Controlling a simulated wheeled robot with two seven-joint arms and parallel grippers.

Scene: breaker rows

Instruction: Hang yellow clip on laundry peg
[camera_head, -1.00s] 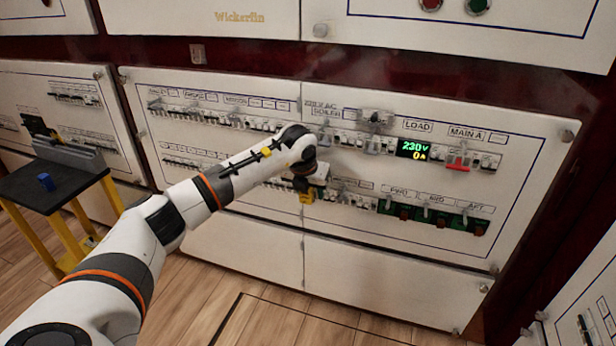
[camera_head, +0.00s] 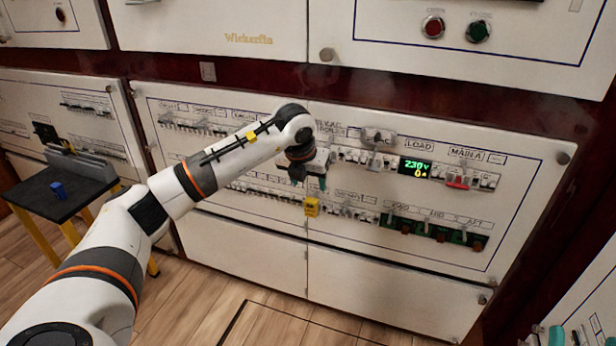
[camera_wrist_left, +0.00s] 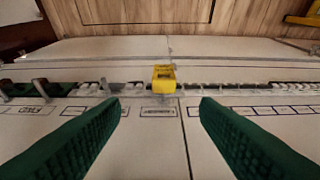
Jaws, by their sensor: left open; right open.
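The yellow clip (camera_head: 311,206) is at the lower breaker row of the middle panel, close to the panel's vertical seam. It also shows in the left wrist view (camera_wrist_left: 164,79), at the row beyond my fingertips. My left gripper (camera_head: 309,183) is open and empty, just above the clip. In the wrist view its green fingers (camera_wrist_left: 160,101) are wide apart, with the clip centred beyond the gap and not touched. I cannot read which label marks the laundry peg.
The middle panel (camera_head: 250,245) carries two breaker rows and a lit display (camera_head: 415,168). A red switch (camera_head: 457,183) sits to its right. The wooden floor is clear.

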